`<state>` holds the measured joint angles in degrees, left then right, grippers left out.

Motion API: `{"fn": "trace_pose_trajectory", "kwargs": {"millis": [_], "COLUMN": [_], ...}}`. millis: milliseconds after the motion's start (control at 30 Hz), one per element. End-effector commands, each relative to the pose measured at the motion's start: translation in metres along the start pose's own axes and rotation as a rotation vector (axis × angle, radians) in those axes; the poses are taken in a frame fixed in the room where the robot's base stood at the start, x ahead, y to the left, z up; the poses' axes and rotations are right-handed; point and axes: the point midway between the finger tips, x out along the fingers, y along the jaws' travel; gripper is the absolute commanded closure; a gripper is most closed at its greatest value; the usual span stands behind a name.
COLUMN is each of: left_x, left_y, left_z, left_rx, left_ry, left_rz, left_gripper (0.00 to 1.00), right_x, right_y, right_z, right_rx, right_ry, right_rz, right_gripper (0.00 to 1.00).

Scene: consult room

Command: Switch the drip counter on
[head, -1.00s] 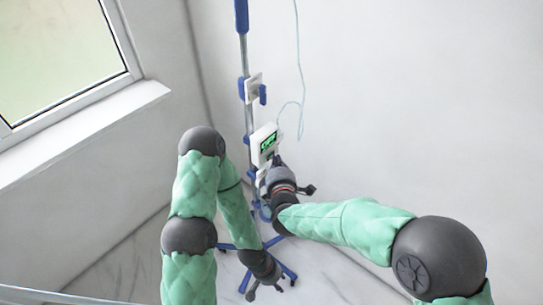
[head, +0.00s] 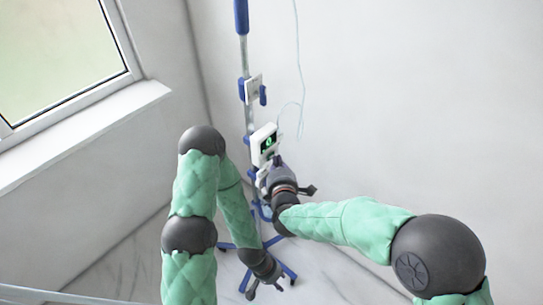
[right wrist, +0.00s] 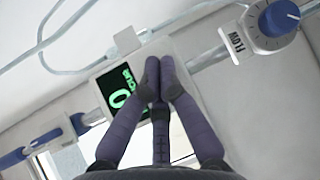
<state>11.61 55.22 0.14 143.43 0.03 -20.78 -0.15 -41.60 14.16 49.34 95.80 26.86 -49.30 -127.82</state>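The drip counter (head: 257,144) is a white box clamped on the drip stand's pole. Its dark screen (head: 269,143) is lit with a green digit. In the right wrist view the counter's screen (right wrist: 117,88) shows a large green 0 and smaller green lettering, partly hidden by my fingers. My right gripper (head: 277,160) is at the counter's lower front. In the right wrist view its fingertips (right wrist: 160,62) are together, with nothing between them, over the front beside the screen. I cannot tell whether they touch it. Any button there is hidden. My left gripper (head: 265,289) hangs low by the stand's base, fingers apart and empty.
The drip stand (head: 243,50) has a blue wheeled base (head: 289,272). A blue knob (right wrist: 280,18) on a white body marked FLOW is on the pole. A thin tube (head: 301,75) hangs at the right. A window sill (head: 130,105) is at the left.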

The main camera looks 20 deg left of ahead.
Motion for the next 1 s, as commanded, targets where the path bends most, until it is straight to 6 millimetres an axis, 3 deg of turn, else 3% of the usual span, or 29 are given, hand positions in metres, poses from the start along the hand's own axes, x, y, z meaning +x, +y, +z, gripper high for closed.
{"fn": "trace_pose_trajectory", "kwargs": {"millis": [567,1000], "left_x": [-0.003,-0.009], "left_y": [0.001,0.003], "left_z": [0.0,0.0], "left_rx": [0.0,0.0], "left_ry": [0.0,0.0], "left_rz": [0.0,0.0], "left_gripper": [0.61,0.61], "right_x": [-0.009,-0.035], "right_y": [-0.004,-0.013], "right_z": [0.008,0.033], "right_rx": [0.0,0.0], "right_ry": [-0.001,-0.002], "right_rz": [-0.002,-0.002], "right_gripper": [1.0,1.0]}}
